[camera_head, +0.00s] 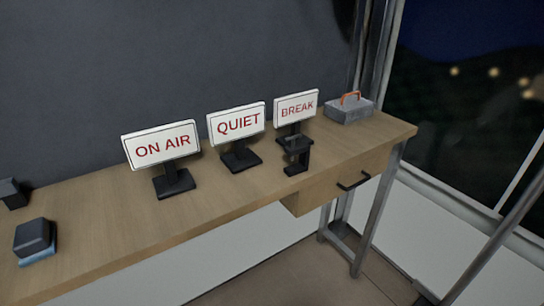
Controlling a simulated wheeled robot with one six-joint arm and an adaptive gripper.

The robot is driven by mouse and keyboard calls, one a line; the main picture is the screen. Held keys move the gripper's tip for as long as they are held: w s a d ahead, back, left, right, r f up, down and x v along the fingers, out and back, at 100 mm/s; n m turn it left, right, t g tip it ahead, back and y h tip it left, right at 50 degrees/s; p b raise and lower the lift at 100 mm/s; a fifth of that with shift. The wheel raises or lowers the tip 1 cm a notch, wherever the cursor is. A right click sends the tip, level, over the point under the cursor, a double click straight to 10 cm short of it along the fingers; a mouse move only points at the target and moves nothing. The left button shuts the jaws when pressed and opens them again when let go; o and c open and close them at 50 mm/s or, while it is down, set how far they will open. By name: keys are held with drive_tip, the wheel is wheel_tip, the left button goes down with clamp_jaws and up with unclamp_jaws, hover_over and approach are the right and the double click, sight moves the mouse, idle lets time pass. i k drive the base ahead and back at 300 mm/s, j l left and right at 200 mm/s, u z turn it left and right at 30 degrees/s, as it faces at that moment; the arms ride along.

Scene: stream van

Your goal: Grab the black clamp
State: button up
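The black clamp (297,158) is a small dark piece near the front edge of the wooden table, just in front of the BREAK sign (297,106). It looks upright. Its upper part overlaps the sign's dark base in the picture, and I cannot tell whether they touch. My gripper is not in view.
The wooden table (110,222) also holds an ON AIR sign (162,145), a QUIET sign (238,123) and a grey toolbox (348,109) with an orange handle. A dark block (34,238) lies at left. A drawer (325,187) is under the right end. Open floor lies in front.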

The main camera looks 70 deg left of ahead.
sight(301, 148)
drive_tip(key=u, duration=1.9)
drive_tip(key=i+u, duration=0.3)
drive_tip(key=i+l+u, duration=0.15)
drive_tip(key=i+u, duration=0.15)
drive_tip(key=i, duration=0.05)
